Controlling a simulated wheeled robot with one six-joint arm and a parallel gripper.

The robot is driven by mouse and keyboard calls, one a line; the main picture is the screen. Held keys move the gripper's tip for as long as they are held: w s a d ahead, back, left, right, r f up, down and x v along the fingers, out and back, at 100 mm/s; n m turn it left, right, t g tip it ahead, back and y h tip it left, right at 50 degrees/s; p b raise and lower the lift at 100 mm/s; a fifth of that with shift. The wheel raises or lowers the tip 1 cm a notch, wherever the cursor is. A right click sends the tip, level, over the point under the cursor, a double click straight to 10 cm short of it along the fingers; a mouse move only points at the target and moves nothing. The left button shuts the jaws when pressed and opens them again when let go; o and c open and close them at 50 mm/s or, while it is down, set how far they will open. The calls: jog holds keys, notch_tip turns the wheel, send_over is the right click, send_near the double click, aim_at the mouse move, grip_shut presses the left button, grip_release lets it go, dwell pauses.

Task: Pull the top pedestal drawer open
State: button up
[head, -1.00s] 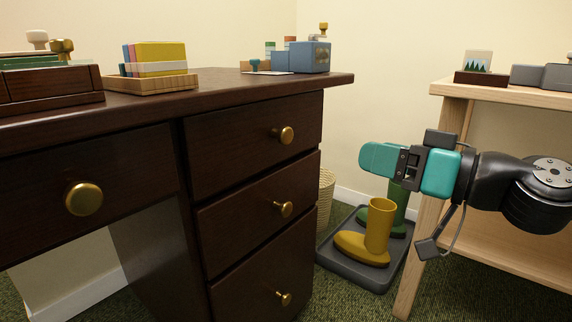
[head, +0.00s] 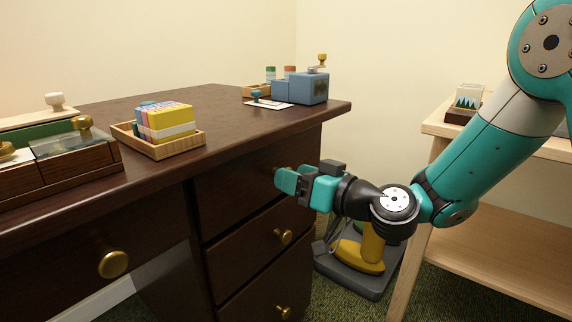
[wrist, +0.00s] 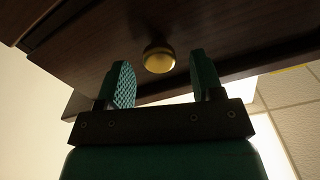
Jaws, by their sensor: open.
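The dark wood desk's right pedestal has a stack of drawers. The top pedestal drawer (head: 228,190) is closed, its front in line with the drawers below. Its round brass knob (wrist: 159,60) shows in the wrist view, ahead of and between my fingertips; in the head view it is mostly hidden by my gripper. My gripper (head: 281,179) is open at the drawer front, coming from the right. In the wrist view my gripper (wrist: 160,82) has one finger on each side of the knob, with a gap on both sides. I see no contact.
The middle drawer knob (head: 284,237) and bottom knob (head: 284,312) are below. Card tray (head: 190,146) and blue box (head: 307,89) sit on the desk.

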jog(key=shift+x, duration=1.35)
grip_shut()
